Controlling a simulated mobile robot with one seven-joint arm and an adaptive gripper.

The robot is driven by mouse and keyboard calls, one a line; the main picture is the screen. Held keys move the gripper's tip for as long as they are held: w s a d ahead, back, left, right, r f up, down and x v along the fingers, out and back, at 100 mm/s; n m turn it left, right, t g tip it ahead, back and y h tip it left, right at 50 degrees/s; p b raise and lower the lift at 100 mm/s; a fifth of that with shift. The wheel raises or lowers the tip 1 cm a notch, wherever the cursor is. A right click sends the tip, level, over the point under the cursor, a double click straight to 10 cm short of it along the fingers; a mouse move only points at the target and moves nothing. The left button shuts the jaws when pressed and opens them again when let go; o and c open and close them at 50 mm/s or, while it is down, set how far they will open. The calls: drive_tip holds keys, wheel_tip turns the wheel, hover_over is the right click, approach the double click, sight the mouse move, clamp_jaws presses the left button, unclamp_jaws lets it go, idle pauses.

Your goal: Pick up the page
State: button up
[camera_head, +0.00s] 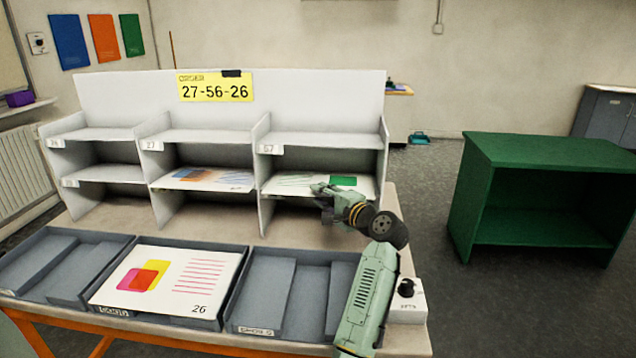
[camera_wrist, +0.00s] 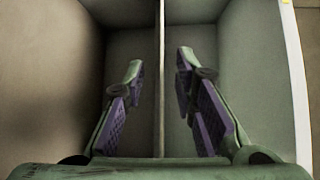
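A white page (camera_head: 201,179) with orange and blue print lies in the lower middle shelf compartment. Another page (camera_head: 297,181) with green lines and a green block lies in the lower right compartment. A third page (camera_head: 153,277), with pink and yellow shapes, red lines and "26", lies over the middle tray. My gripper (camera_head: 322,190) is at the front of the lower right compartment and hides part of its page. In the wrist view my gripper (camera_wrist: 160,63) is open, fingers on either side of a thin straight edge; I cannot tell whether that is page or shelf board.
The grey shelf unit (camera_head: 250,83) carries a yellow order sign (camera_head: 215,87) reading 27-56-26. A left tray (camera_head: 85,272) and right tray (camera_head: 275,290) flank the middle one. A small white box (camera_head: 407,308) stands at the table's right edge. A green cabinet (camera_head: 545,150) stands to the right.

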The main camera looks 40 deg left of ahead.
drive_tip(key=shift+d+r, duration=0.1)
drive_tip(key=shift+d, duration=0.05)
clamp_jaws()
idle(0.4)
drive_tip(key=shift+s+r, duration=0.1)
